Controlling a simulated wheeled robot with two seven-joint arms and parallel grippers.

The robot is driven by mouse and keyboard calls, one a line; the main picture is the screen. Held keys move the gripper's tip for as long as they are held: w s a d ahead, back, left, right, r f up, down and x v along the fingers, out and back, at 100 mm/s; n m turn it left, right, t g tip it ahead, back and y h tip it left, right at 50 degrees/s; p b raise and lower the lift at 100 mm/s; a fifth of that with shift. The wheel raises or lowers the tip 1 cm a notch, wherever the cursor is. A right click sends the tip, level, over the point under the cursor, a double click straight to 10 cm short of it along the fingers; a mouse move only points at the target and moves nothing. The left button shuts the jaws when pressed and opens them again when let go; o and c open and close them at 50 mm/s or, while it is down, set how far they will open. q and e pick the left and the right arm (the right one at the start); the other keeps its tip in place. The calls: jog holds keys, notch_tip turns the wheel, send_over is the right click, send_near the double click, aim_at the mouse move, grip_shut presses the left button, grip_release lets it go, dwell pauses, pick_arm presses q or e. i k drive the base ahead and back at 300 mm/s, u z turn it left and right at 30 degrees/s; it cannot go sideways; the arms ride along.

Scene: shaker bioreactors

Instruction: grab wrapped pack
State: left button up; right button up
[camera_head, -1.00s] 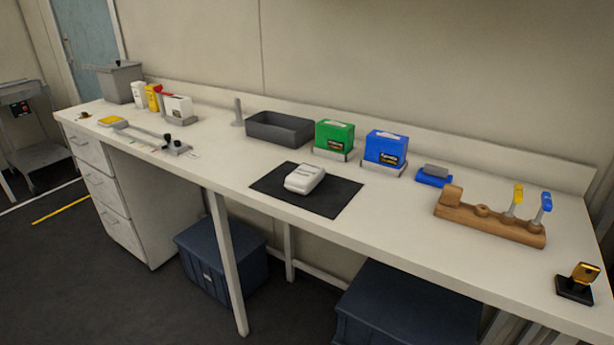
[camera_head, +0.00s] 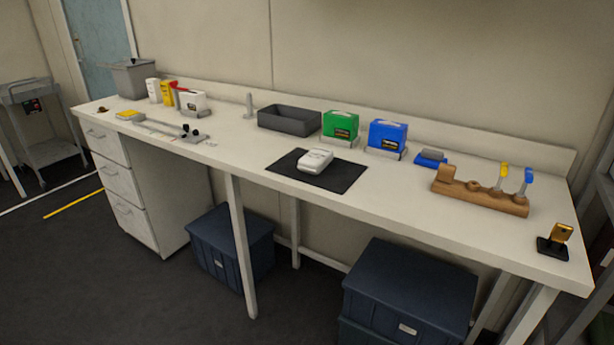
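A white wrapped pack (camera_head: 315,160) with rounded edges lies on a black mat (camera_head: 344,178) near the middle of the long white bench. Dark marks show on its top, too small to read. Nothing covers it. Neither of my grippers shows in the head view.
Behind the mat stand a grey open bin (camera_head: 289,121), a green box (camera_head: 341,126) and a blue box (camera_head: 387,138). To the right are a blue block (camera_head: 431,159), a wooden rack (camera_head: 479,196) with handled tools and a small black stand (camera_head: 553,246). The bench front by the mat is clear.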

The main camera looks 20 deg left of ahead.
aim_at(317, 159)
jog(key=z, duration=0.1)
jog(key=k, duration=0.65)
jog(key=u, duration=1.2)
jog(key=i, duration=1.9)
jog(key=z, duration=1)
